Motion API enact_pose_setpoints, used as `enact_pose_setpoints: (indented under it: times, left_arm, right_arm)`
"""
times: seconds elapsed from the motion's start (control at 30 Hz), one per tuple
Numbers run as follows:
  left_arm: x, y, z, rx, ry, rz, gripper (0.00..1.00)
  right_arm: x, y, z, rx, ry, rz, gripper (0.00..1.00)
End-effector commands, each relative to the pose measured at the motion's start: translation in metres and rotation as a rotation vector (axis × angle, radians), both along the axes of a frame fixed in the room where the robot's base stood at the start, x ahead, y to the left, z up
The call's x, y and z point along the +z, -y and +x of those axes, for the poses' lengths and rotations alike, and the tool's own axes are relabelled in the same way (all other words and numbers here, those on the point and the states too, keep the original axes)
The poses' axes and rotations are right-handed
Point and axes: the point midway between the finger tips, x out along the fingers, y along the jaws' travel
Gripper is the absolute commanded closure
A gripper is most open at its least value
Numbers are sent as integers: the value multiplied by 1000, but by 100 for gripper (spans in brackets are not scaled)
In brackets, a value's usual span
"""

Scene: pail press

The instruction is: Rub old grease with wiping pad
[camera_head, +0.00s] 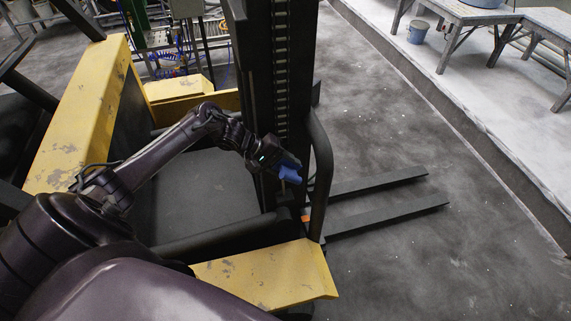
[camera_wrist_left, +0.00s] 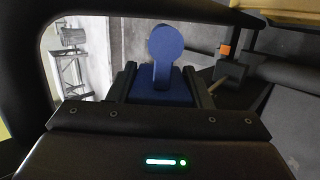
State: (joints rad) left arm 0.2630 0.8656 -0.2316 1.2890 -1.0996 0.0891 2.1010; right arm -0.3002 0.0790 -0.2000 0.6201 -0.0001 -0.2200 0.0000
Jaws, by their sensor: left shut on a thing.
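My left gripper (camera_head: 287,168) is at the mast of a yellow and black forklift (camera_head: 262,275), next to its dark curved bar. It is shut on a blue wiping pad (camera_head: 291,175). In the left wrist view the blue pad (camera_wrist_left: 166,52) shows between the two fingers of my left gripper (camera_wrist_left: 162,85), with a round blue part standing up from a flat block. The forklift's dark mast (camera_head: 284,80) rises just behind the gripper. I cannot make out any old grease in either view. My right gripper is not in view.
Two dark forks (camera_head: 385,208) stick out over the grey floor to the right. Worn tables (camera_head: 468,15) and a bucket (camera_head: 417,32) stand on a pale raised platform at the upper right. An orange piece (camera_wrist_left: 225,49) is near the mast in the left wrist view.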

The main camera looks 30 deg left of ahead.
Motion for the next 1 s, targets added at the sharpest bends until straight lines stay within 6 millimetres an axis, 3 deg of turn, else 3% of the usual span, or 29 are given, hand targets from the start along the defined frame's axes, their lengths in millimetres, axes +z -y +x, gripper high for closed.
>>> enact_pose_setpoints:
  times: [0.3,0.53,1.0]
  left_arm:
    - [-31,-7,3,16,-3,5,78]
    - [-37,-8,3,15,-2,6,78]
    - [-70,-7,2,16,-2,7,78]
  right_arm:
    - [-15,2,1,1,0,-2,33]
    - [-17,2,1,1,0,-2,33]
    - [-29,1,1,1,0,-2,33]
